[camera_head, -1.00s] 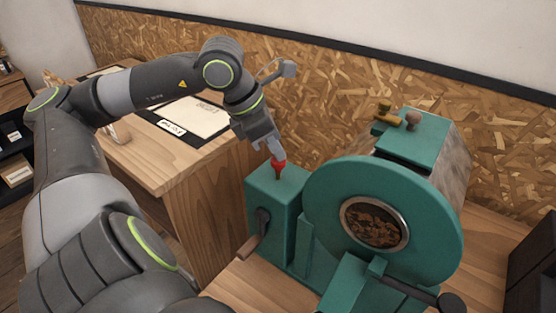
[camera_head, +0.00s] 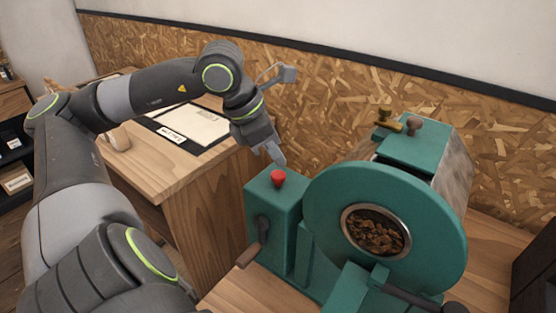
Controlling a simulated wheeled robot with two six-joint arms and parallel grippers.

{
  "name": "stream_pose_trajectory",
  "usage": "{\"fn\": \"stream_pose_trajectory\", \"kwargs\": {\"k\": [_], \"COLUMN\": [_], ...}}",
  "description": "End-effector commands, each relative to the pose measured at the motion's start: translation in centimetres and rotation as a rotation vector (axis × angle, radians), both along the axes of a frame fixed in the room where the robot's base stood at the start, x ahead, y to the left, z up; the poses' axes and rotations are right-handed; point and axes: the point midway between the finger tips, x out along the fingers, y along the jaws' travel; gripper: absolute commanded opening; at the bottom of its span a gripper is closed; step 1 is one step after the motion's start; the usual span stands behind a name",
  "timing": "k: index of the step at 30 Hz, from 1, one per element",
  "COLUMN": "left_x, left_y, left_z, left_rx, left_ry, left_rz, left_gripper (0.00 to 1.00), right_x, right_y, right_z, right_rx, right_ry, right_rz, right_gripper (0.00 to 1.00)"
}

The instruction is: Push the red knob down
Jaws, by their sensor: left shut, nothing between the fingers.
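The red knob (camera_head: 278,177) stands on top of the teal box (camera_head: 288,204) at the left of the roasting machine. It sits low, close to the box top, with only a short bit of stem showing. My left gripper (camera_head: 280,162) is shut and empty, pointing down. Its fingertips are just above and behind the knob, and I cannot tell whether they touch it. My right gripper is not in view.
The roaster's round teal front (camera_head: 320,205) with its bean window stands just right of the knob. A crank handle (camera_head: 250,256) sticks out of the box's front. A wooden desk (camera_head: 150,170) with papers is behind my left arm.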

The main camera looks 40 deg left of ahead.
Motion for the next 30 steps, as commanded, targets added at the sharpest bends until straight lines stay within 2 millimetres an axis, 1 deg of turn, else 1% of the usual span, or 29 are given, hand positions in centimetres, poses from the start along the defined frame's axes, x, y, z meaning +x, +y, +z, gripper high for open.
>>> {"fn": "stream_pose_trajectory", "kwargs": {"k": [1, 15, 18, 30], "left_x": [0.0, 0.0, 0.0, 0.0], "left_y": [0.0, 0.0, 0.0, 0.0], "left_z": [0.9, 5.6, 6.1, 5.9], "left_rx": [0.0, -0.001, -0.001, 0.0], "left_ry": [-0.001, -0.001, 0.0, 0.0], "left_rz": [0.0, 0.0, 0.0, 0.0], "left_gripper": [0.0, 0.0, 0.0, 0.0], "right_x": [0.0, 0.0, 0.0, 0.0], "right_y": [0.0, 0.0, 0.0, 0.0], "right_z": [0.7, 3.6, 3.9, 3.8], "right_rx": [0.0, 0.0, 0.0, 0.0], "right_ry": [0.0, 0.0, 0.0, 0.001], "right_rz": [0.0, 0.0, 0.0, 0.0], "right_gripper": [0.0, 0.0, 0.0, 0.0]}}
